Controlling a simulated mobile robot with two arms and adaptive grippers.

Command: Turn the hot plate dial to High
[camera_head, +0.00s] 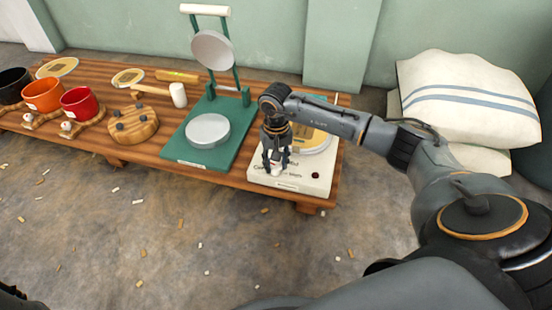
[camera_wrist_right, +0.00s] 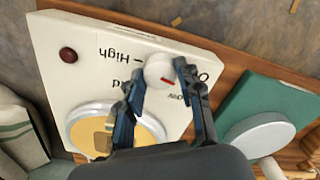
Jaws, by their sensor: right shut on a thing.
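The white hot plate (camera_head: 324,179) sits at the right end of the wooden table, with a round metal heating plate (camera_wrist_right: 77,122) on top. Its white dial (camera_wrist_right: 158,68) has a red mark that points to the lower right in the right wrist view, toward the side of the partly hidden "O" and "ow" lettering. The "High" label (camera_wrist_right: 105,54) is on the other side of the dial. My right gripper (camera_head: 275,165) points down at the hot plate's front, and its fingers are closed around the dial. The fingers hide part of the lettering.
A dark red light (camera_wrist_right: 68,54) is on the hot plate's face. A green press (camera_head: 208,145) stands just left of it. A wooden block (camera_head: 134,125), mallet (camera_head: 178,95) and cups (camera_head: 79,104) stand farther left. Cushions (camera_head: 465,95) are at right.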

